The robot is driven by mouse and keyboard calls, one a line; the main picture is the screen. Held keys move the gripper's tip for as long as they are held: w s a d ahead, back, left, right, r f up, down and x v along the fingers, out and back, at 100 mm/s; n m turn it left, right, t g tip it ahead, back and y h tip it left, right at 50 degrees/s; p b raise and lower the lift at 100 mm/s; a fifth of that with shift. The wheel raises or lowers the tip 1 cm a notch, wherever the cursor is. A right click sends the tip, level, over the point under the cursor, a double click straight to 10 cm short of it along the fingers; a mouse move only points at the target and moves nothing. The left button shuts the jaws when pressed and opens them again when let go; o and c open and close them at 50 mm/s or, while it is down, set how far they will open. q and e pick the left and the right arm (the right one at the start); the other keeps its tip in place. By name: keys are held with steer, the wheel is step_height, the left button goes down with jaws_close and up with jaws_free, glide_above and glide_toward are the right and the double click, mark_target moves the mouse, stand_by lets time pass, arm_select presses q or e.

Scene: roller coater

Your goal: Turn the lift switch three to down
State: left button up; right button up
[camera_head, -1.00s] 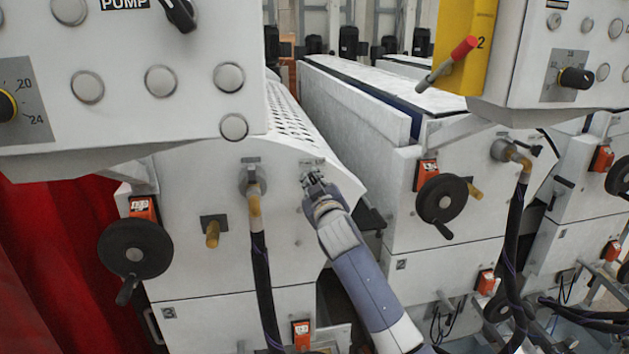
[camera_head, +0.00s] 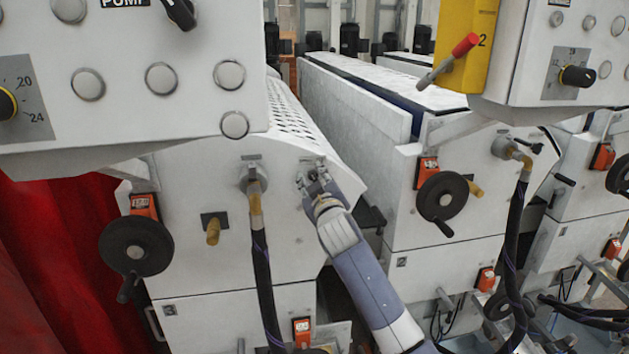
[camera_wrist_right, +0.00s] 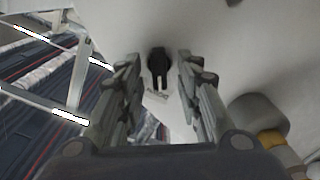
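The lift switch three is a small black knob (camera_wrist_right: 158,66) on the white side panel of machine 3. In the right wrist view it lies ahead of my right gripper (camera_wrist_right: 157,85), between its two fingers, with its handle pointing toward the bottom of the picture. A small label sits below it there. My right gripper is open and empty, with a gap on both sides of the knob. In the head view my right gripper (camera_head: 316,176) is at the panel's upper right and hides most of the switch. My left gripper is not in view.
A hose fitting (camera_head: 252,178) with a dark hose (camera_head: 261,275) is left of my right gripper. A black handwheel (camera_head: 135,247) is farther left. A control box (camera_head: 130,90) overhangs the panel. Machine 2's handwheel (camera_head: 442,196) is to the right, past a gap.

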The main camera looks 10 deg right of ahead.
steer(key=s, duration=1.2)
steer(key=shift+f, duration=0.15)
step_height(320, 180, down, 30)
steer(key=d+g+b, duration=0.1)
steer(key=g+b, duration=0.2)
steer(key=g, duration=0.2)
steer(key=s+d+f+g+b, duration=0.1)
steer(key=s+f, duration=0.3)
steer(key=f, duration=0.4)
steer(key=s+f+m+g+b, duration=0.1)
steer(key=s+f, duration=0.2)
steer(key=f, duration=0.4)
steer(key=s+d+f+g, duration=0.15)
steer(key=s+f, duration=0.25)
steer(key=f, duration=0.4)
steer(key=s+f+g+b, duration=0.2)
steer(key=s+f+g, duration=0.1)
steer(key=s+f, duration=1.05)
steer(key=s+d+f+m+g+b, duration=0.1)
steer(key=s+f, duration=0.5)
steer(key=s, duration=0.5)
steer(key=s+d+f+m+g+b, duration=0.1)
steer(key=s+d+f+g, duration=0.1)
steer(key=s+f, duration=0.5)
steer(key=s+d+f+g+b, duration=0.1)
steer(key=s+f, duration=0.5)
steer(key=s, duration=1.1)
steer(key=shift+d+f+m+g, duration=0.2)
steer(key=shift+m+g, duration=0.2)
steer(key=shift+g, duration=0.35)
